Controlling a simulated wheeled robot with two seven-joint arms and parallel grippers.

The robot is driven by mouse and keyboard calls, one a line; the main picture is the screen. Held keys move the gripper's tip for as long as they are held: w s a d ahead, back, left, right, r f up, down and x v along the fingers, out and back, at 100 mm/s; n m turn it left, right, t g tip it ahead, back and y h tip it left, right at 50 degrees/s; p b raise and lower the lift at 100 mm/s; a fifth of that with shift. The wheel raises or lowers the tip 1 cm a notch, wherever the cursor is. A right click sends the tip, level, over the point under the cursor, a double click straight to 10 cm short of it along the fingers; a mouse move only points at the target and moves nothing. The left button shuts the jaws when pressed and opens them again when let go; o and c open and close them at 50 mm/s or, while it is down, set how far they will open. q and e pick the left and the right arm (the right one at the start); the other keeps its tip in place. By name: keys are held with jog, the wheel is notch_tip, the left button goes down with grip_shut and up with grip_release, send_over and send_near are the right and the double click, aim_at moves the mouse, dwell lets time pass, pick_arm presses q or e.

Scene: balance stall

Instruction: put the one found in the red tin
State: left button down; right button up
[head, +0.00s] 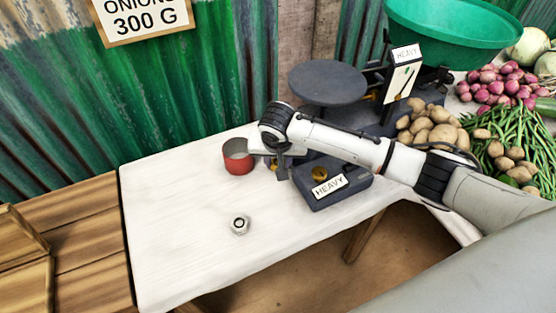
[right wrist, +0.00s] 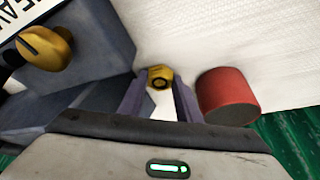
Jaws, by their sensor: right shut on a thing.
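The red tin (head: 238,161) stands open on the white table, near its back edge; in the right wrist view the tin (right wrist: 228,95) is just right of the fingers. My right gripper (head: 276,165) is low over the table between the tin and the HEAVY block. In the right wrist view my right gripper (right wrist: 159,92) is shut on a brass nut (right wrist: 160,76), held between the fingertips. In the head view the nut is mostly hidden by the gripper. A silver nut (head: 240,225) lies alone on the table front. My left gripper is out of view.
A dark block labelled HEAVY (head: 333,192) with a brass knob (head: 319,173) is beside my gripper. A balance with a round dark pan (head: 327,82) and a green bowl (head: 445,35) stands behind. Potatoes (head: 430,125) and beans crowd the right. The table's left side is clear.

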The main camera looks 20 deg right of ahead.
jog(key=shift+f, duration=0.2)
jog(key=o, duration=1.3)
jog(key=shift+c, duration=0.2)
jog(key=shift+r, duration=0.1)
